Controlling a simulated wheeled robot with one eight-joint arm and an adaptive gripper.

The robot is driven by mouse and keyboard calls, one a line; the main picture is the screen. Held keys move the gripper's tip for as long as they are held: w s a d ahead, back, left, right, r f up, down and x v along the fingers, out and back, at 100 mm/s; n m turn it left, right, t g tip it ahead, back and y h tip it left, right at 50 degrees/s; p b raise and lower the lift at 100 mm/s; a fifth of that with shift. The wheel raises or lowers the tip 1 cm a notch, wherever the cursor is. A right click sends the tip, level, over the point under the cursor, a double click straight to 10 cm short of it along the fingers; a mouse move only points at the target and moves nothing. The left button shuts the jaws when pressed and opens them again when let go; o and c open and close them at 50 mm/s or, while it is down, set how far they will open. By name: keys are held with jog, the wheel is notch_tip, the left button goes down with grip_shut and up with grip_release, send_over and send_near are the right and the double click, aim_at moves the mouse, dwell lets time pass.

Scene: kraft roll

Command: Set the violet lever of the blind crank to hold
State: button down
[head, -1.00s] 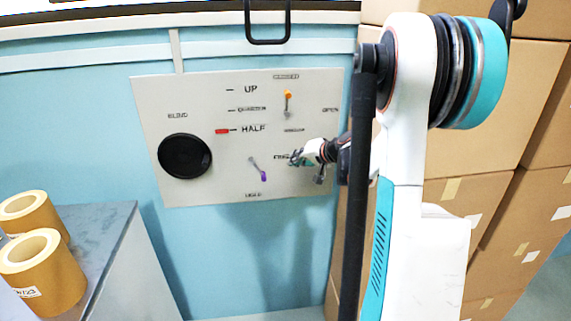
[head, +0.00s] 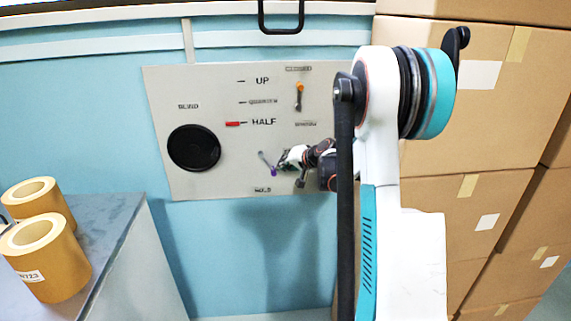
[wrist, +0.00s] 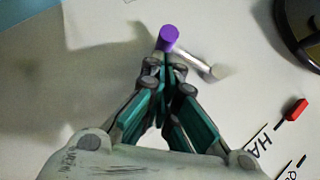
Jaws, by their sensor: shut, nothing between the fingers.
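The violet lever (head: 267,163) is on the pale panel (head: 215,180), its knob end pointing down and to the right from its pivot. The HOLD label (head: 263,190) is below it. My gripper (head: 281,166) is just right of the knob in the head view. In the wrist view my gripper (wrist: 163,66) is shut, with nothing between the fingers. Its tips are right by the violet knob (wrist: 168,38), which shows just beyond them; I cannot tell whether they touch. The lever's grey rod (wrist: 195,62) runs from the knob to the right.
An orange-tipped lever (head: 299,91) is higher on the panel. A black round disc (head: 193,148) and a red marker (head: 232,124) at HALF are to the left. Kraft rolls (head: 45,258) stand on a grey table (head: 118,215). Cardboard boxes (head: 470,130) are stacked right.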

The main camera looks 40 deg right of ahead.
aim_at(275, 174)
jog(key=shift+f, duration=0.15)
jog(key=shift+w+f+b, duration=0.1)
jog(key=shift+f+b, duration=0.05)
jog(key=shift+b, duration=0.25)
jog(key=shift+a+f+m+t+y, duration=0.1)
jog(key=shift+f+m+t+y, duration=0.1)
jog(key=shift+m+t+y, duration=0.1)
jog(key=shift+w+a+f+m+t+y+b, duration=0.25)
jog(key=shift+w+a+f+b, duration=0.1)
jog(key=shift+a+f+b, duration=0.3)
jog(key=shift+w+a+f+m+t+y+b, duration=0.15)
jog(key=shift+w+a+f+t+b, duration=0.2)
jog(key=shift+f+b, duration=0.5)
jog(key=shift+a, duration=0.1)
jog(key=shift+s, duration=0.1)
